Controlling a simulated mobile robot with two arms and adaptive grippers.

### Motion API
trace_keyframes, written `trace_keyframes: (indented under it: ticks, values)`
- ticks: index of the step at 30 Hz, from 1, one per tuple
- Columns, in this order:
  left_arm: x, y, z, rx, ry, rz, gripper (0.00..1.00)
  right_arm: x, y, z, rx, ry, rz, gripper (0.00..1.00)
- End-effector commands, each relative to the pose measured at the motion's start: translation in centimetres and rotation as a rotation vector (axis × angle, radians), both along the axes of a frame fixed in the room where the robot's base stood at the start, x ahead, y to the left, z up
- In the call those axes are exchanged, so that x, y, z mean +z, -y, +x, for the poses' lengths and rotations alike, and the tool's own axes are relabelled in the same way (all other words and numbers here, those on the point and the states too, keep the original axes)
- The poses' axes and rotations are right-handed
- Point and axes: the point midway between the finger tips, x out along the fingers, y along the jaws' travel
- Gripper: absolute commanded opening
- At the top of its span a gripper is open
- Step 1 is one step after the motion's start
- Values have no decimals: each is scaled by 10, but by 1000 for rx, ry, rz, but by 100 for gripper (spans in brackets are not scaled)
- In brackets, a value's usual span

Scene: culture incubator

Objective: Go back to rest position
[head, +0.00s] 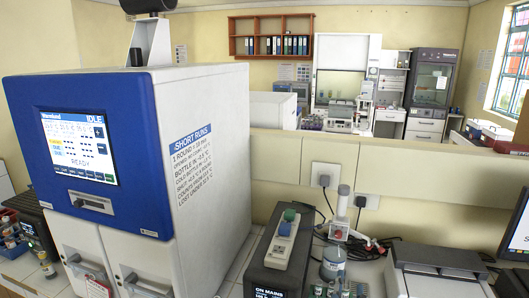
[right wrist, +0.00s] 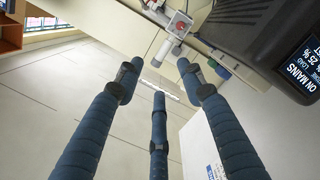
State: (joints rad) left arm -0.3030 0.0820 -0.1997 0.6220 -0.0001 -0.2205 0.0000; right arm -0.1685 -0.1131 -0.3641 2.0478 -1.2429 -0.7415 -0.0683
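My right gripper (right wrist: 158,82) shows in the right wrist view as three dark blue jointed fingers. They are spread apart with nothing held between them. I cannot make out either gripper in the head view. A large white incubator (head: 205,130) with a blue front fills the left of the head view. Its screen (head: 79,147) reads IDLE and READY. Two white doors (head: 88,258) below it look shut. In the right wrist view, a dark unit (right wrist: 260,40) with an ON MAINS display is at the upper right, beyond the fingers.
A printer-like box (head: 440,262) and monitor (head: 517,228) are at the right. A low partition (head: 420,170) runs behind.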

Motion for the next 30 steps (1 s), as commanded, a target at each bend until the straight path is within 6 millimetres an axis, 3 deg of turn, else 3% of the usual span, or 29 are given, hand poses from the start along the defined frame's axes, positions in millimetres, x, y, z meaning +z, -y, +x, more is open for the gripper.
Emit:
trace_keyframes:
  ticks: [8, 14, 17, 22, 30]
  values:
    - [1, 2, 14, 0, 18, -3, 40, -46, 33, -27, -71, -115, 160, 39]
    - [0, 2, 8, 0, 12, -3, 40, -101, 58, -70, -148, -274, 354, 39]
    - [0, 2, 2, 1, 2, -1, 40, -134, 65, -102, -190, -385, 475, 39]
    - [-1, 1, -2, 1, -4, -1, 40, -177, 61, -162, -238, -584, 659, 39]
    - [0, 2, -2, 0, -3, -1, 40, -205, 38, -240, -255, -838, 840, 39]
